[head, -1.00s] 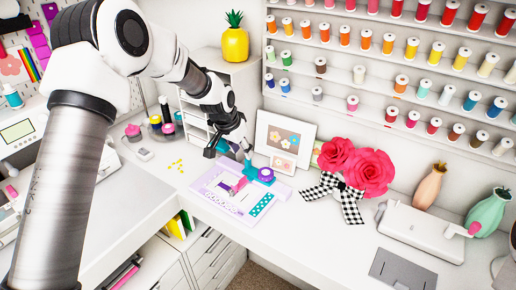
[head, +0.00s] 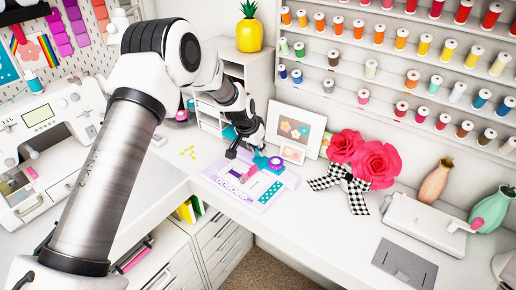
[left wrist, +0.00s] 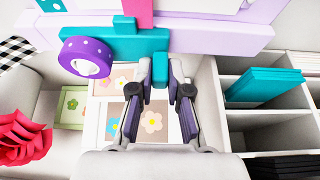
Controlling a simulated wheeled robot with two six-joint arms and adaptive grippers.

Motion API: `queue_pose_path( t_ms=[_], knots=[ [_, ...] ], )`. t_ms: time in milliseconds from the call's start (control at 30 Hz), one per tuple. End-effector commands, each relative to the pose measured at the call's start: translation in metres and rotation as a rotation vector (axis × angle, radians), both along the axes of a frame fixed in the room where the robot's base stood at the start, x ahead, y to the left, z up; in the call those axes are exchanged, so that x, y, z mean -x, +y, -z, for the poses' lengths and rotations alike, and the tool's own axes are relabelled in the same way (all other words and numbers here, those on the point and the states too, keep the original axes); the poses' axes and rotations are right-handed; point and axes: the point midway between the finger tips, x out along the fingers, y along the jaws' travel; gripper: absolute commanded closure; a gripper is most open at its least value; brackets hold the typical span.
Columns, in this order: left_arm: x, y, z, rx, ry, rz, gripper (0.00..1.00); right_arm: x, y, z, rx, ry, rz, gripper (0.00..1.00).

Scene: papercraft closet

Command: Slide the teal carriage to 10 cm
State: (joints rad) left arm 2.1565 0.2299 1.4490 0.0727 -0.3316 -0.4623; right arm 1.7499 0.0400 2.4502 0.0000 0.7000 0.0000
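The teal carriage (head: 261,160) sits at the far edge of a white and lilac board (head: 234,196) on the desk in the head view. In the left wrist view the carriage (left wrist: 105,47) is a teal bar across the upper part, with a pink strip above it. The gripper (head: 245,153) partly hides the board in the head view. My right gripper is out of view.
Framed flower pictures (head: 296,130) and a cubby shelf (head: 212,112) stand behind the board. Red paper flowers with a checked bow (head: 328,183) are to its right.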

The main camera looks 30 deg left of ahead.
Motion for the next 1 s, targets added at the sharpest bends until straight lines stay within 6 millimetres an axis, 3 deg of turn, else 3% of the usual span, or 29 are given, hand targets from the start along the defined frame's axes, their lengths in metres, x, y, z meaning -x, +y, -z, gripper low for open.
queue_pose_path(
  t_ms=[300,500,533,600,1000],
  knots=[
    [0.003,-0.015,0.003,-0.001,0.001,0.001,1.0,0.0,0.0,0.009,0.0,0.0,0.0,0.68],
    [0.003,-0.015,0.001,-0.001,0.001,-0.001,1.0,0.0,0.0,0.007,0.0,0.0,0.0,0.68],
    [0.003,-0.015,0.001,-0.001,0.001,-0.001,0.8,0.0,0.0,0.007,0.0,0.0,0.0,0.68],
    [0.003,-0.015,0.001,-0.001,0.001,-0.001,0.58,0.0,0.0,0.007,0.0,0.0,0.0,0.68],
    [0.005,-0.014,-0.008,-0.001,-0.001,0.0,0.58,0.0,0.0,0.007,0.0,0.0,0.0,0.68]
  ],
)
